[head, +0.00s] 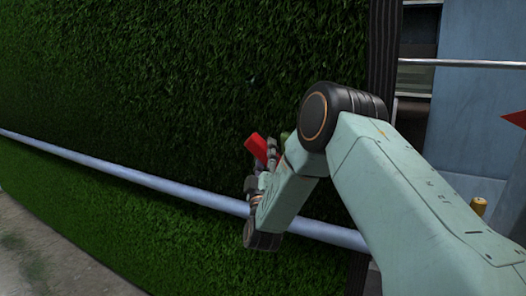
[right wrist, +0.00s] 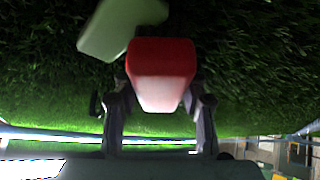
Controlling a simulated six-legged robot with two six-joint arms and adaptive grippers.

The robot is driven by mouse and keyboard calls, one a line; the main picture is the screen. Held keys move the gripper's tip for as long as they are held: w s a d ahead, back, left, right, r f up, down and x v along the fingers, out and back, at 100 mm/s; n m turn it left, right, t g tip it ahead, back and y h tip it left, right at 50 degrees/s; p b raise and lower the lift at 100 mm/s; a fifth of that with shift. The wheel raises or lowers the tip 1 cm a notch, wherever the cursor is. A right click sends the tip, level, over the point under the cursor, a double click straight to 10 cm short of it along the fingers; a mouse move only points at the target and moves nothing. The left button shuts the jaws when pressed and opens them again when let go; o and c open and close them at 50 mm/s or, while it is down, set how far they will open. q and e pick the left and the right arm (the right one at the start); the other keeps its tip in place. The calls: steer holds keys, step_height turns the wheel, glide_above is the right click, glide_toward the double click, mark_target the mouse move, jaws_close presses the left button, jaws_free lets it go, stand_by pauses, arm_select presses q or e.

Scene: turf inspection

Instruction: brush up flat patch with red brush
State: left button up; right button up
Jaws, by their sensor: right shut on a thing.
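A red brush (head: 257,147) is held in my right gripper (head: 262,170) in front of the turf wall (head: 200,70) in the head view. In the right wrist view the red brush (right wrist: 162,72) sits between the two fingers of my right gripper (right wrist: 160,105), which is shut on it. Its bristles are not clearly visible. I cannot tell whether the brush touches the turf. No flat patch stands out clearly on the dark green turf. My left gripper is not in view.
A pale green object (right wrist: 118,28) shows beyond the brush in the right wrist view; I cannot tell what it is. A light metal rail (head: 130,172) crosses the turf in front. A dark post (head: 382,50) edges the turf at right. Bare ground (head: 40,255) lies lower left.

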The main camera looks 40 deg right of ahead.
mark_target(286, 143)
steer(key=shift+s+d+r+p, duration=0.1)
steer(key=shift+s+d+p, duration=0.2)
steer(key=shift+s+p, duration=0.1)
steer(key=shift+s+d, duration=0.1)
steer(key=shift+s, duration=0.3)
steer(key=shift+s+d+p, duration=0.2)
steer(key=shift+s+p, duration=0.2)
steer(key=shift+p, duration=0.3)
steer(key=shift+s+d+p, duration=0.15)
steer(key=shift+s+p, duration=0.15)
steer(key=shift+s, duration=0.2)
steer(key=shift+s+d+p, duration=0.35)
steer(key=shift+s+p, duration=0.3)
steer(key=shift+p, duration=0.25)
steer(key=shift+s, duration=0.25)
steer(key=shift+s+d, duration=0.2)
steer(key=shift+s, duration=0.3)
steer(key=shift+s+d, duration=0.2)
steer(key=shift+s, duration=0.25)
